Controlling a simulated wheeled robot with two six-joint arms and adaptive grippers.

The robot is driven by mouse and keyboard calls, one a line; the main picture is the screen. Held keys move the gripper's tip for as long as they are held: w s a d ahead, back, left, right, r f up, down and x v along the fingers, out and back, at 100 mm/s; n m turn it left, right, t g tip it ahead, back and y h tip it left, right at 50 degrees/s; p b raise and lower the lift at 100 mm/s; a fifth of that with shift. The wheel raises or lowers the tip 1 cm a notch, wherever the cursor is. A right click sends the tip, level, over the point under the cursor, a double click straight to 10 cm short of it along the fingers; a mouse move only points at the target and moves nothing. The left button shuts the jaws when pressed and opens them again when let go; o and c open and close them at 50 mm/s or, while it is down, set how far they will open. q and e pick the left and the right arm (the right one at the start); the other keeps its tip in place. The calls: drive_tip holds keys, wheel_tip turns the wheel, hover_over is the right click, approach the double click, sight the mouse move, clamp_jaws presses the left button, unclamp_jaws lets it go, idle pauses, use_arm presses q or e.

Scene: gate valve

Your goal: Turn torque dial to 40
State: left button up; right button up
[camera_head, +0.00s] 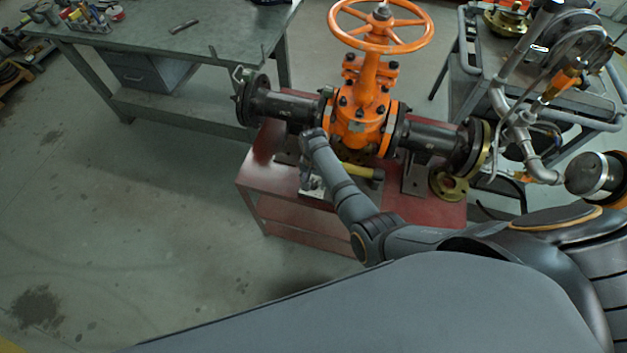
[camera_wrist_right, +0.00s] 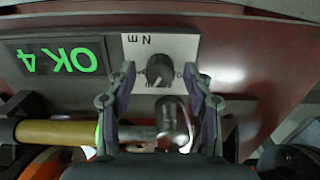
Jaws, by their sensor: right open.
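The torque dial (camera_wrist_right: 159,70) is a dark round knob with a pale pointer mark, on a white plate (camera_wrist_right: 188,48) lettered N m, upside down in the right wrist view. My right gripper (camera_wrist_right: 160,76) is open, with a fingertip on each side of the dial. I cannot tell whether either finger touches it. A dark display (camera_wrist_right: 28,58) left of the plate shows green characters that seem to include OK and 4. In the head view my right gripper (camera_head: 308,172) is over the red stand's front, partly hidden by its own wrist, beside the white plate (camera_head: 314,188). My left gripper is out of view.
A tool with a yellow handle (camera_head: 360,172) lies close to my right gripper. The orange gate valve (camera_head: 362,115) with its handwheel stands behind on the red stand (camera_head: 300,228). A grey workbench (camera_head: 165,48) is at upper left. The floor at left is clear.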

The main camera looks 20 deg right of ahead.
clamp_jaws()
idle(0.3)
drive_tip(key=n+p, duration=0.2)
drive_tip(key=n, duration=0.1)
drive_tip(key=shift+r, duration=0.15)
drive_tip(key=n+p, duration=0.1)
drive_tip(key=n, duration=0.2)
drive_tip(key=shift+n+p, duration=0.3)
drive_tip(key=shift+p, duration=0.05)
drive_tip(key=shift+n+p, duration=0.35)
drive_tip(key=shift+n, duration=0.65)
